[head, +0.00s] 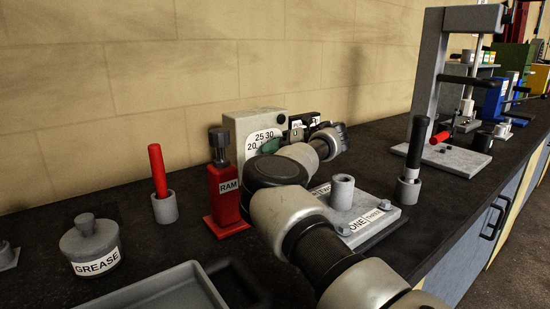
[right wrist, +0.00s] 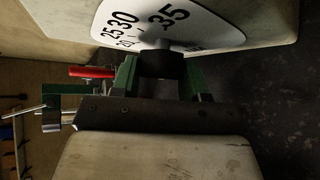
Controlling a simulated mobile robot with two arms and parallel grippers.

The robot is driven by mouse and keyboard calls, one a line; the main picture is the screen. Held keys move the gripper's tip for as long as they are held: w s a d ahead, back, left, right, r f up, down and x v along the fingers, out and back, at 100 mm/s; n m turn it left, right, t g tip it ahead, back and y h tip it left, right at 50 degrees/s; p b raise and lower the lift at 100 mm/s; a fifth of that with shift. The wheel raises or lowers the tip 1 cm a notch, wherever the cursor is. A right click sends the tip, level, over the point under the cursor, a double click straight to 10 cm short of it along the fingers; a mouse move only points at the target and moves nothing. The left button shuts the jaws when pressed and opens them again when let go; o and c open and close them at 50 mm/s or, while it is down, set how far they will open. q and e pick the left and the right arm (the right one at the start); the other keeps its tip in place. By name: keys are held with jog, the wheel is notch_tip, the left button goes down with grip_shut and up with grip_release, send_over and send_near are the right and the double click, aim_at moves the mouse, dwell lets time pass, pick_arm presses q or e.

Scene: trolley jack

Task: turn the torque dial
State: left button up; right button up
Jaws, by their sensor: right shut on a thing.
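The torque dial's white face (head: 263,137), printed with 20, 25 and 30, is on the front of a pale box (head: 240,124) by the wall. My right arm crosses in front of it and covers its lower right. In the right wrist view the dial face (right wrist: 165,22) fills the top, with 25, 30 and 35 readable. A dark knob (right wrist: 161,64) stands out from it. My right gripper (right wrist: 160,78) has its green fingers on either side of the knob and is shut on it. The pointer is not clear. My left gripper is not in view.
A red RAM jack (head: 228,190), a red-handled tool in a grey cup (head: 164,207), a GREASE pot (head: 92,245) and a grey tray (head: 160,290) stand left of my arm. A grey plate with a post (head: 342,190) and a black-handled tool (head: 413,150) stand right.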

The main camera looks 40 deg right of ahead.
dwell(0.3)
jog(key=o, duration=0.9)
jog(key=shift+w, duration=0.1)
jog(key=shift+s+d+r, duration=0.1)
jog(key=shift+s+d, duration=0.1)
jog(key=shift+s, duration=0.1)
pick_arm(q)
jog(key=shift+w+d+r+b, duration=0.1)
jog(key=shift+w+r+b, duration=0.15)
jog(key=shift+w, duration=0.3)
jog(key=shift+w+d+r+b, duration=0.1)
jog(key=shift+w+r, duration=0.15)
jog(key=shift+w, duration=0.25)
pick_arm(e)
jog(key=v, duration=1)
